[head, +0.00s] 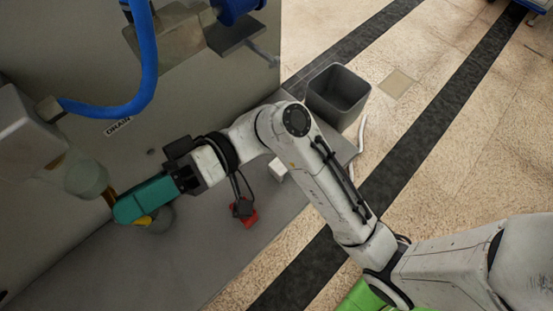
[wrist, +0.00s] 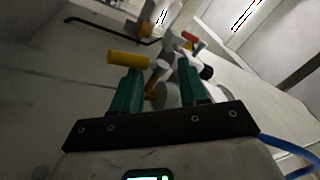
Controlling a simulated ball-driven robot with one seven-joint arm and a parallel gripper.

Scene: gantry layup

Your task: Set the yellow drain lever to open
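The yellow drain lever (wrist: 128,59) shows in the wrist view as a short yellow handle pointing left from a pale valve body. My gripper (wrist: 157,78) has its two teal fingers apart, with a gap between them. The left fingertip overlaps the lever's underside in the picture; I cannot tell whether they touch. In the head view my gripper (head: 122,212) hides most of the lever, and only a small yellow part (head: 144,220) shows below the fingers. A "DRAIN" label (head: 117,127) is on the grey wall panel.
A red-handled part (wrist: 190,37) shows behind the valve in the wrist view. A blue hose (head: 143,70) hangs at the upper left. A red object (head: 250,218) lies on the grey ledge (head: 200,262). A grey bin (head: 338,92) stands on the floor.

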